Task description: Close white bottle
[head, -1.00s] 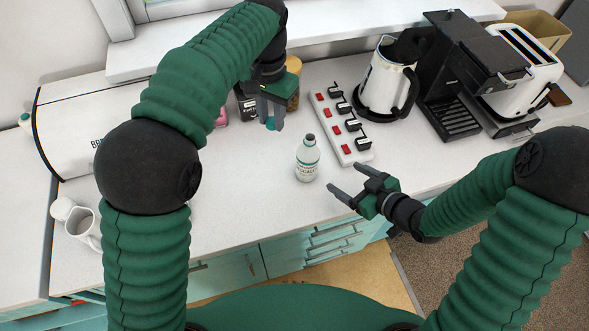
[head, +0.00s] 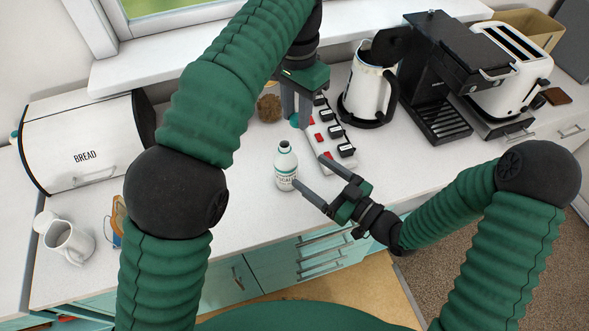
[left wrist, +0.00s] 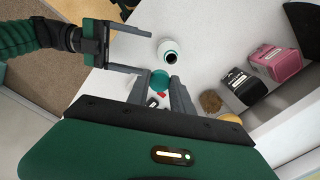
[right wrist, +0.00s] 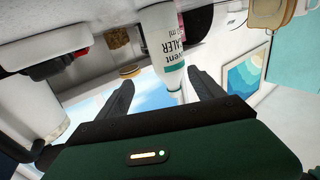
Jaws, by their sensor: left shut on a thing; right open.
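The white bottle (head: 286,168) stands upright on the counter, its mouth open and uncapped. The left wrist view shows its dark opening (left wrist: 171,56). My left gripper (head: 296,115) is shut on a teal cap (left wrist: 159,80), held behind the bottle and slightly to its right in the head view, apart from it. My right gripper (head: 311,172) is open beside the bottle's right side, its fingers pointing toward it. In the right wrist view the bottle (right wrist: 172,45) shows beyond and between the two fingers; I cannot tell whether they touch it.
A power strip (head: 322,142) with red switches lies just right of the bottle. A kettle (head: 366,90), coffee machine (head: 436,100) and toaster (head: 510,65) stand further right. A bread box (head: 85,150) and mug (head: 70,242) are left.

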